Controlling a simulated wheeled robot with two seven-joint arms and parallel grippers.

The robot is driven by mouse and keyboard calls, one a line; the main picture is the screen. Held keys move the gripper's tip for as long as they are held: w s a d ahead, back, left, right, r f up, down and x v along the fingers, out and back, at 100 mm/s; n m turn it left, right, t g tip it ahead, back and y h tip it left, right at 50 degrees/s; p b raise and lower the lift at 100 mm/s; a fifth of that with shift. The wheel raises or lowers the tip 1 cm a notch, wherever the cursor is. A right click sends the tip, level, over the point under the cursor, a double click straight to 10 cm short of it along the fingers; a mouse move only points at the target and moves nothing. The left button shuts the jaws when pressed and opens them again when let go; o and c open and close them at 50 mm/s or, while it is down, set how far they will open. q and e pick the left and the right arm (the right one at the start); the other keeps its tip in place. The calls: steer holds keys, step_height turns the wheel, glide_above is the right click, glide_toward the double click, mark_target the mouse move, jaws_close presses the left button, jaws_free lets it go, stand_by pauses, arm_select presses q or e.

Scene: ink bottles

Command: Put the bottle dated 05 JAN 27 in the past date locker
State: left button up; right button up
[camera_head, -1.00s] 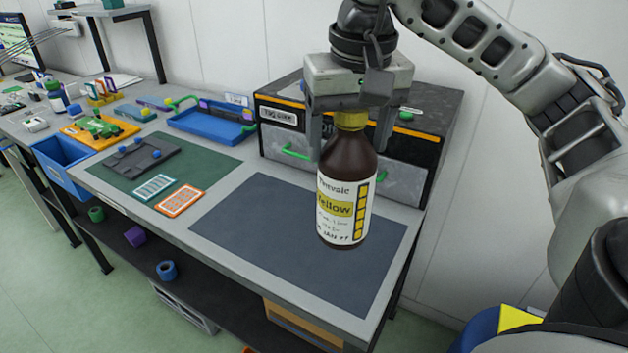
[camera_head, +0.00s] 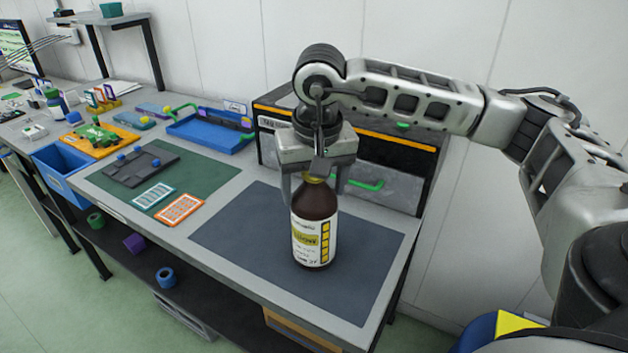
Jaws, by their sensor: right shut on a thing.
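A brown bottle with a yellow cap and a white label with a yellow band (camera_head: 314,225) is upright over the dark grey mat (camera_head: 240,228). Its base is at or just above the mat; I cannot tell which. The date on the label is too small to read now. My right gripper (camera_head: 315,182) is shut on the bottle at its cap and neck, from above. A grey locker unit (camera_head: 385,170) with green handles and an orange strip stands at the back of the bench, behind the gripper. Its left sign is partly hidden by my gripper. My left gripper is not in view.
A blue tray (camera_head: 196,140) sits left of the locker. A green mat (camera_head: 205,180) holds a dark fixture (camera_head: 140,166) and two cards, one white-blue (camera_head: 153,195) and one orange (camera_head: 179,210). A blue bin (camera_head: 62,178) hangs at the bench's left. The grey mat is otherwise clear.

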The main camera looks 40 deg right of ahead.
steer(key=shift+f+b, duration=0.2)
steer(key=shift+b, duration=0.1)
steer(key=o, duration=1.7)
steer(key=shift+o, duration=0.2)
